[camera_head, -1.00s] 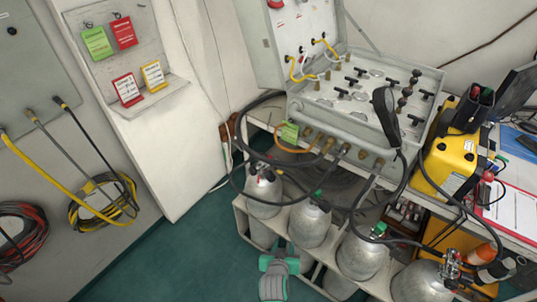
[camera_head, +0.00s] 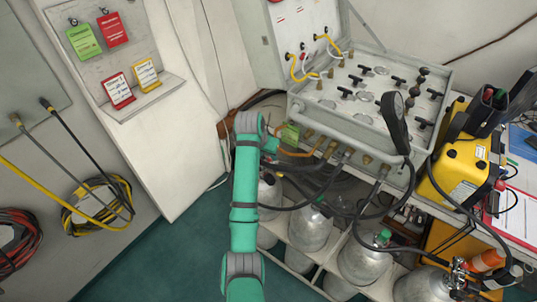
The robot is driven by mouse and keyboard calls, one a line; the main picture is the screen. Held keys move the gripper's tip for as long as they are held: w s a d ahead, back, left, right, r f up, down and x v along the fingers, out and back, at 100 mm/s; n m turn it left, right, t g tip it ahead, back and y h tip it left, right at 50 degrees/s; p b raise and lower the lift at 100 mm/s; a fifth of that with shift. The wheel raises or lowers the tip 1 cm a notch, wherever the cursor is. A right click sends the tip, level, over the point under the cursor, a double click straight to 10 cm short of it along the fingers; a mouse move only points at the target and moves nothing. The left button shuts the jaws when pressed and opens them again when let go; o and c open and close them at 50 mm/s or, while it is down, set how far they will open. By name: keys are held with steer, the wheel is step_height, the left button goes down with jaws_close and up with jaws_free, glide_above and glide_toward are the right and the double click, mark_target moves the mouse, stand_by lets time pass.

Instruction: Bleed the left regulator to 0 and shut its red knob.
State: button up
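My teal arm reaches up from the bottom of the head view, and its wrist end (camera_head: 270,143) is above the leftmost grey cylinder (camera_head: 270,193), beside the front left of the air panel (camera_head: 345,128). The fingers are too small and too covered by the wrist to tell open from shut. The left regulator, on top of that cylinder, is mostly hidden by my arm and hoses. Its red knob and gauge reading cannot be made out. I see nothing held.
More grey cylinders (camera_head: 357,262) stand in the rack to the right, with black hoses looping above them. A green tag (camera_head: 290,134) hangs by the panel's front left. A yellow case (camera_head: 455,160) stands on the right. The green floor at left is clear.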

mark_target(270, 159)
steer(key=w+f, duration=0.1)
steer(key=f, duration=0.1)
steer(key=w+f, duration=0.1)
steer(key=f, duration=0.1)
steer(key=w+f, duration=0.2)
steer(key=shift+d, duration=0.15)
steer(key=shift+x, duration=0.9)
steer(key=shift+d, duration=0.1)
jaws_close()
